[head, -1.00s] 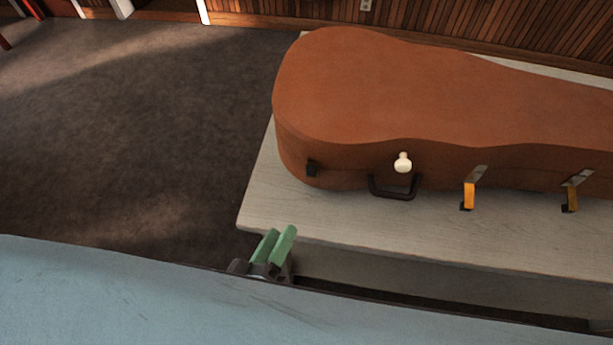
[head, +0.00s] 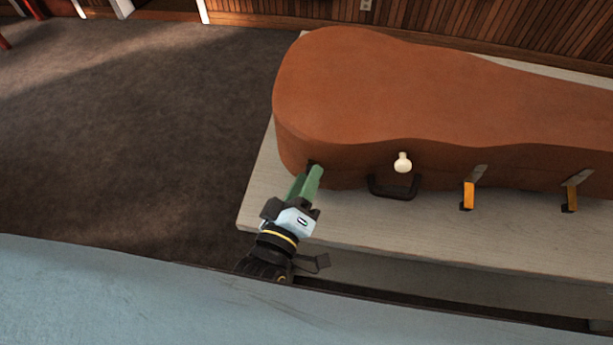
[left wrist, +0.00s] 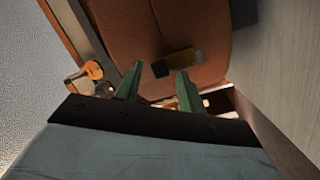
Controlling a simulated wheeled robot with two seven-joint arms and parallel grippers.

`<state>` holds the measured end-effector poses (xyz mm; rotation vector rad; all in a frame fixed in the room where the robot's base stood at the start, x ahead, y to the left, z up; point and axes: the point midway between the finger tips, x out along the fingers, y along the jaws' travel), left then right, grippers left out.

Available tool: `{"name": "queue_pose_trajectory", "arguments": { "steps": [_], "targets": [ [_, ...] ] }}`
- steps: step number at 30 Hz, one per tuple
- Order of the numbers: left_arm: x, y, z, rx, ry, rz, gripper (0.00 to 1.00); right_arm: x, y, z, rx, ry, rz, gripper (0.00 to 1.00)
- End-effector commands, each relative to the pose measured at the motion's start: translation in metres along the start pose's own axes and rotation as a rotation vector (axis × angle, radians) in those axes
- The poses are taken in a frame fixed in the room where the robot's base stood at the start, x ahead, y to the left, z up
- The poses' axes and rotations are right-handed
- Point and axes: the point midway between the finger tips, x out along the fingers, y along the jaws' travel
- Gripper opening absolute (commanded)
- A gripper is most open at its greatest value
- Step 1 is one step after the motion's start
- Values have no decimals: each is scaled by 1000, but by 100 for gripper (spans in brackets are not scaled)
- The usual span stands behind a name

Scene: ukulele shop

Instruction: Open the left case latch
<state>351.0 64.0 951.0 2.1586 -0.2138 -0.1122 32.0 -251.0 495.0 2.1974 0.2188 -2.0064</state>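The brown ukulele case (head: 420,95) lies on a pale table, its latched side towards me. A small dark fitting at the left end of that side is mostly hidden behind my left gripper (head: 310,172) in the head view. The left wrist view shows a black and dull-gold latch (left wrist: 178,62) on the case just beyond the green fingertips. My left gripper (left wrist: 160,70) is open, its fingers apart with nothing held between them. Whether the fingers touch the latch cannot be told. My right gripper is not in view.
A black handle (head: 393,190) and a cream knob (head: 403,162) are right of my gripper. Two latches with orange levers, one (head: 468,195) nearer and one (head: 571,197) farther right, follow. The pale table (head: 400,230) is bare in front of the case.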

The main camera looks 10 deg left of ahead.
Motion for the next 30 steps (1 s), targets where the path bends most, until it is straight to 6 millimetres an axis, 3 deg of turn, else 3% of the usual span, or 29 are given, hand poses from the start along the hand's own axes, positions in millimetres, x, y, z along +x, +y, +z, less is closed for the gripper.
{"name": "queue_pose_trajectory", "arguments": {
  "steps": [11, 21, 30],
  "targets": [
    [8, 0, 0, 0, -1, -1, 39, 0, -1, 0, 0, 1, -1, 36],
    [7, 0, 0, 0, -1, 0, 0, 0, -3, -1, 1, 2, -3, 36],
    [6, -3, 2, 8, 18, 29, 0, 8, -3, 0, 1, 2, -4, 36]
  ]
}}
